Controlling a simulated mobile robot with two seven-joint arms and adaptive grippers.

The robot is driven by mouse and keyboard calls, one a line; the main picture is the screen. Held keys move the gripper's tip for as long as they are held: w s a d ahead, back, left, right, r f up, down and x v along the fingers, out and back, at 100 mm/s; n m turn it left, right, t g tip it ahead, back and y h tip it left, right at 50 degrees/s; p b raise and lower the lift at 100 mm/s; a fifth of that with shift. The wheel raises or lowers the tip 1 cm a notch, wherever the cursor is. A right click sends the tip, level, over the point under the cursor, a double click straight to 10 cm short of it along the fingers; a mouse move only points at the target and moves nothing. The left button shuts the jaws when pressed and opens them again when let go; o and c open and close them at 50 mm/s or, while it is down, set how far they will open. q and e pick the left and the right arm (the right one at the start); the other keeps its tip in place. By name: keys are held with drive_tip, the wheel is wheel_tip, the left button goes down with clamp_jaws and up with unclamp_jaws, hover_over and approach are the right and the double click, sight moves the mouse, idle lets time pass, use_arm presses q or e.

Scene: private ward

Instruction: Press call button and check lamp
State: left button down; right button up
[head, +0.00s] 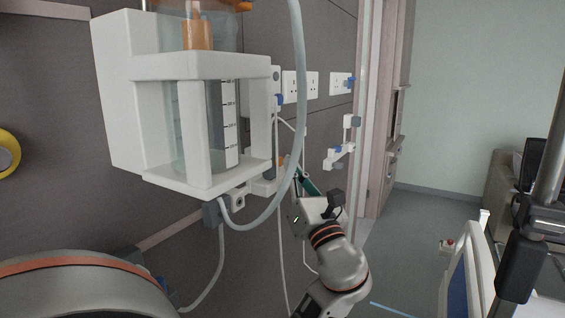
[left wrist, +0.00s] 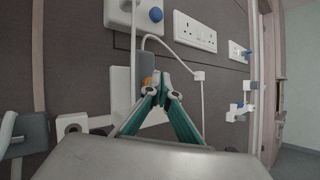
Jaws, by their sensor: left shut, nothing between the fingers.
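My left gripper (head: 300,174) reaches to the wall below the sockets in the head view. Its teal fingers are shut and empty, with their tips together in the left wrist view (left wrist: 160,84). A small orange part (left wrist: 147,81), possibly the call button, shows just left of the fingertips beside a grey wall unit (left wrist: 122,88). The fingers partly cover it, and I cannot tell whether they touch it. I cannot make out a lit lamp. My right gripper is not in view.
A white suction canister holder (head: 205,180) with a grey hose (head: 300,100) hangs close to the left arm. White sockets (head: 300,85) and a rail bracket (head: 340,155) are on the wall. A bed rail (head: 470,270) stands at right. Clear floor lies beyond.

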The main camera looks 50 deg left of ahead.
use_arm(q)
drive_tip(key=shift+s+a, duration=0.1)
drive_tip(key=shift+a, duration=0.15)
drive_tip(key=shift+d, duration=0.1)
idle(0.4)
drive_tip(key=shift+w+d, duration=0.3)
drive_tip(key=shift+d, duration=0.5)
drive_tip(key=shift+w+d, duration=0.3)
drive_tip(key=shift+d, duration=0.65)
drive_tip(key=shift+w+d, duration=0.3)
drive_tip(key=shift+d, duration=0.65)
drive_tip(key=shift+w+d, duration=0.3)
drive_tip(key=shift+d, duration=0.65)
